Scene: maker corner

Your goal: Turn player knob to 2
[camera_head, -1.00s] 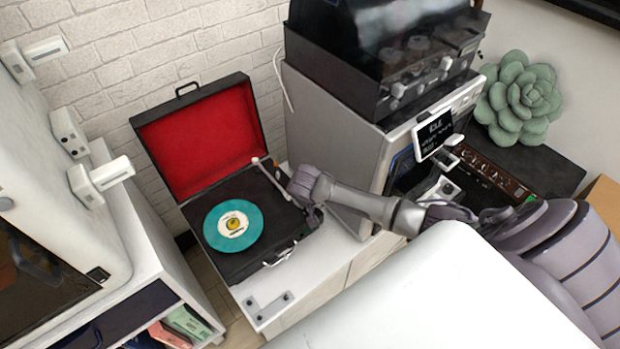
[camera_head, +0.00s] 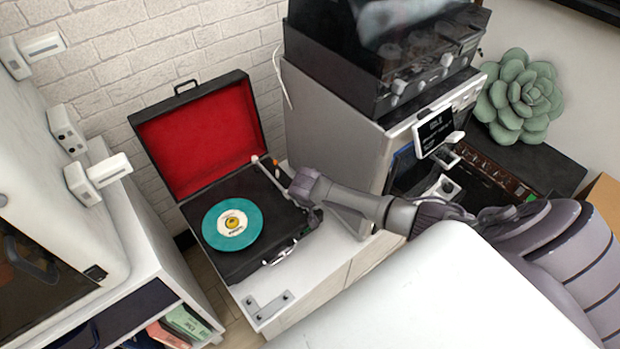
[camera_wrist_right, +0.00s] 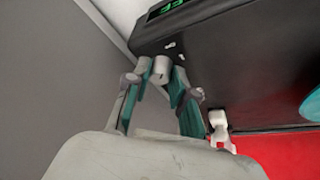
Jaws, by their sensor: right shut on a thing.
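The record player (camera_head: 235,222) is an open black case with a red-lined lid and a teal record (camera_head: 232,224) on top. My right gripper (camera_head: 308,200) is at the case's right side in the head view, where the arm hides the knob. In the right wrist view, a small pale grey knob (camera_wrist_right: 161,69) sticks out of the black case side (camera_wrist_right: 235,65). My right gripper (camera_wrist_right: 158,88) has its two teal-padded fingers on either side of the knob, shut on it. The knob's setting is not readable. My left gripper is not in view.
A grey machine (camera_head: 335,130) with a dark unit on top stands close right of the player. A small screen (camera_head: 435,132) and a succulent (camera_head: 520,97) are farther right. A white cabinet (camera_head: 150,250) stands left. The white tabletop (camera_head: 270,300) in front has a metal bracket.

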